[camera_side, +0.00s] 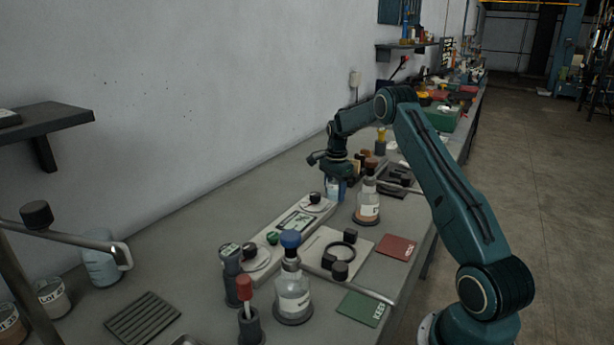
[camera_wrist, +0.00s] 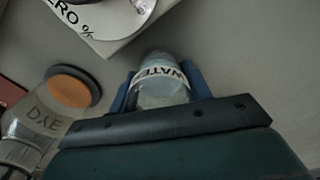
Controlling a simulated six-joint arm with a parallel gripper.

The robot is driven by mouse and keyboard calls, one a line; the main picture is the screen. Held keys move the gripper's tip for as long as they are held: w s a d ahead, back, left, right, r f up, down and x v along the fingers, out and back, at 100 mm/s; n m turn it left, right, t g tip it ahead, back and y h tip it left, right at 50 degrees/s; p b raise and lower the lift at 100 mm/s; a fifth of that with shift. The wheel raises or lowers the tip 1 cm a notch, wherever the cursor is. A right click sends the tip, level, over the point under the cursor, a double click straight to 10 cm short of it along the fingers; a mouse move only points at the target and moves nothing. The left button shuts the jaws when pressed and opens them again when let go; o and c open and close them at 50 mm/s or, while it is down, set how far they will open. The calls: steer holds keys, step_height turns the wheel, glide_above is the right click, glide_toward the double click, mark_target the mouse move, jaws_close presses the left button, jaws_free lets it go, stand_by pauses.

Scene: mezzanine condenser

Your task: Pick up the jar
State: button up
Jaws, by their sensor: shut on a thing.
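The jar (camera_wrist: 160,94) is pale and translucent, with a white band that reads WATER. In the wrist view it sits between the two blue fingers of my gripper (camera_wrist: 160,84), which is shut on it. In the side view my gripper (camera_side: 336,181) points down at the far part of the bench, with the pale jar (camera_side: 334,188) at its tip. The jar's lower part is partly hidden, and I cannot tell whether it touches the bench.
A white balance panel (camera_side: 291,222) lies nearer the side camera. A blue-topped flask (camera_side: 292,292) and a red card (camera_side: 396,247) are on the bench (camera_side: 205,235).

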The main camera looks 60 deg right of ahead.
steer(key=shift+r, duration=0.3)
step_height(320, 180, up, 19)
stand_by(2.0)
steer(key=shift+r, duration=0.2)
steer(key=shift+a, duration=0.1)
stand_by(0.6)
steer(key=s+a, duration=0.7)
steer(key=a, duration=0.5)
steer(key=s+a+r, duration=0.1)
steer(key=s+a, duration=0.6)
steer(key=a, duration=0.5)
steer(key=shift+a+r, duration=0.15)
steer(key=shift+r, duration=0.05)
